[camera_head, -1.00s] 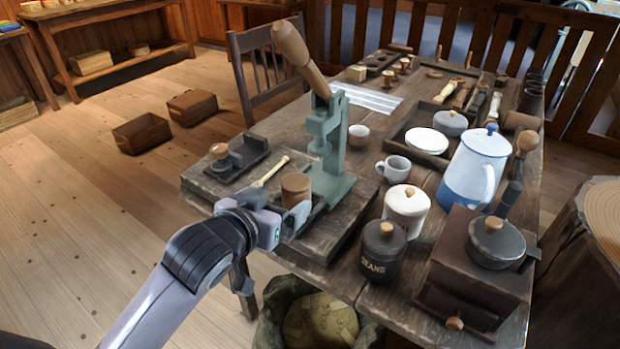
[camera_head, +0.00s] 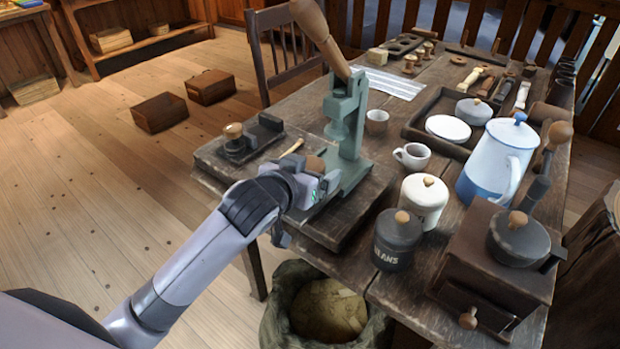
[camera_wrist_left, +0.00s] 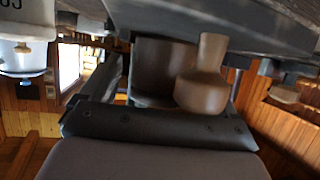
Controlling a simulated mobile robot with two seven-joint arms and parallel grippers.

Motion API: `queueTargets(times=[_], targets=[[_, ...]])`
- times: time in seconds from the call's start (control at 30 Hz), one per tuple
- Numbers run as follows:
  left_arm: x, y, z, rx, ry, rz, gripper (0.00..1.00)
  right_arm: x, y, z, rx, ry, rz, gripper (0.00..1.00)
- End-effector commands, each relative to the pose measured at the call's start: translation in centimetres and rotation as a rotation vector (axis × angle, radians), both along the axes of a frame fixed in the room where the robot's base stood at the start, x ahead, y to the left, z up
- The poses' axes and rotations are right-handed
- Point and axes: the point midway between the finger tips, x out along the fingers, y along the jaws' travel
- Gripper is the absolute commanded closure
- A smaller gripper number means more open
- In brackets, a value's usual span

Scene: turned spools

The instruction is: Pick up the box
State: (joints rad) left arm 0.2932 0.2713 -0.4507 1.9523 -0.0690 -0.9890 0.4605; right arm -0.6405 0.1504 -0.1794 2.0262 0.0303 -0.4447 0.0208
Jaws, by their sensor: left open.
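Two brown boxes are on the floor at the upper left of the head view: one nearer, open-topped box (camera_head: 160,113) and one farther box (camera_head: 211,87). Which one the task means I cannot tell. My left gripper (camera_head: 318,186) is over the table's near edge, at the base of the green press (camera_head: 347,125), well apart from both boxes. It is open. A brown cylinder (camera_head: 316,164) shows partly behind it. In the left wrist view, a brown cylinder (camera_wrist_left: 155,72) and a brown turned wooden piece (camera_wrist_left: 204,85) appear before the gripper. My right gripper is not seen.
The wooden table (camera_head: 290,112) is crowded: a white canister (camera_head: 423,203), a dark canister (camera_head: 397,243), a blue-white pot (camera_head: 494,165) and a grinder (camera_head: 495,262). A sack (camera_head: 325,312) stands below its edge. Floor left of the table is largely clear.

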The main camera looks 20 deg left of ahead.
Motion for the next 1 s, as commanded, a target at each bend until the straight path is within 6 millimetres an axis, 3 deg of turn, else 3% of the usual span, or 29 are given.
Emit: queueTargets(times=[0.23,0.4,0.47,0.5,0.73,1.0], targets=[[0.1,0.0,0.0,0.000,0.000,-0.001,0.13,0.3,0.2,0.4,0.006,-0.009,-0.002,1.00],[0.1,0.0,0.0,0.000,0.001,0.000,0.66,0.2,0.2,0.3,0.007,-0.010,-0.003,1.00],[0.1,0.0,0.0,0.000,0.000,0.000,0.66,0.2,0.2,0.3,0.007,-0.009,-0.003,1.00],[0.1,0.0,0.0,0.000,0.000,0.000,0.71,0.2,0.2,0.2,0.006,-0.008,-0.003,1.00],[0.1,0.0,0.5,-0.001,-0.002,0.000,0.71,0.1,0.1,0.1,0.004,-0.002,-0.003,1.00],[0.1,0.0,5.6,-0.002,-0.006,-0.001,0.71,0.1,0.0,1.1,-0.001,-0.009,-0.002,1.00]])
